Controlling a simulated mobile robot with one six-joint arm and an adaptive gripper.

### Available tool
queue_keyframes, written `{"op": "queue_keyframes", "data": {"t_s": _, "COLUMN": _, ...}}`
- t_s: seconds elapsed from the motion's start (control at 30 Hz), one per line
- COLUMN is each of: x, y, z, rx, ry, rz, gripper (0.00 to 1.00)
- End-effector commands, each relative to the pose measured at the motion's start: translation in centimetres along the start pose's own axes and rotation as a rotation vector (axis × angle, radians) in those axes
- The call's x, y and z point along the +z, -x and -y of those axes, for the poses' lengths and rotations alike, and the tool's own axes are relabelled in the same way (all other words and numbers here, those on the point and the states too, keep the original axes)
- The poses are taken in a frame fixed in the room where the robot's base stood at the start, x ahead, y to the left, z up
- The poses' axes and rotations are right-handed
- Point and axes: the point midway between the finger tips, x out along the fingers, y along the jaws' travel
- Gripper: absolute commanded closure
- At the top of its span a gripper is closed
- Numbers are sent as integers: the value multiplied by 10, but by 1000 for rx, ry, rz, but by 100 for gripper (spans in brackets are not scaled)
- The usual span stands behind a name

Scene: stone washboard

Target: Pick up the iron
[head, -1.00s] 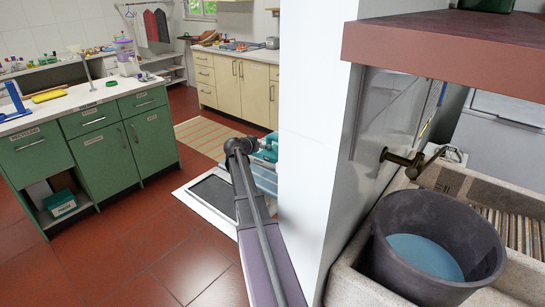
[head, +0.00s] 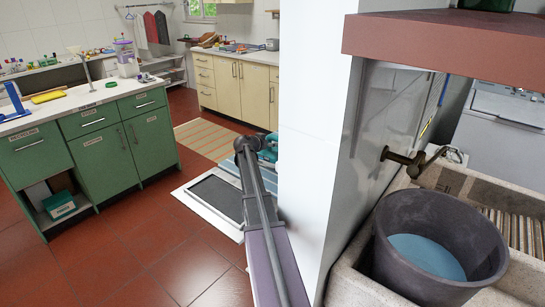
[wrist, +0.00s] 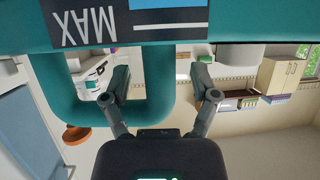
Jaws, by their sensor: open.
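The iron (wrist: 50,95) fills the upper and left part of the wrist view, teal with a dark "MAX" label and a loop-shaped handle. My gripper (wrist: 163,82) is open. Its two fingers stand either side of one upright bar of the loop, with the left finger over the loop's opening. I cannot tell how deep the bar sits between them. In the head view, a teal part of the iron (head: 268,153) shows beside the white pillar, behind the end of my arm. The rest of the iron is hidden there, and so are my fingertips.
A light blue surface (head: 234,165) lies by the iron. The white pillar (head: 312,130) stands close right of my arm. A stone sink with a dark bucket (head: 438,240) is at right, green cabinets (head: 110,155) at left. Red floor (head: 150,245) is clear between.

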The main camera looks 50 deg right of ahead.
Motion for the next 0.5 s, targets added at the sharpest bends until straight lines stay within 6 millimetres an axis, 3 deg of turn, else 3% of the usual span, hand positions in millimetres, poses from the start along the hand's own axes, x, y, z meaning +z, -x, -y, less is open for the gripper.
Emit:
{"op": "queue_keyframes", "data": {"t_s": 0.37, "x": 0, "y": 1, "z": 0, "rx": -1, "ry": 0, "rz": 0, "gripper": 23}}
{"op": "queue_keyframes", "data": {"t_s": 0.5, "x": 0, "y": 1, "z": 0, "rx": -1, "ry": 0, "rz": 0, "gripper": 59}}
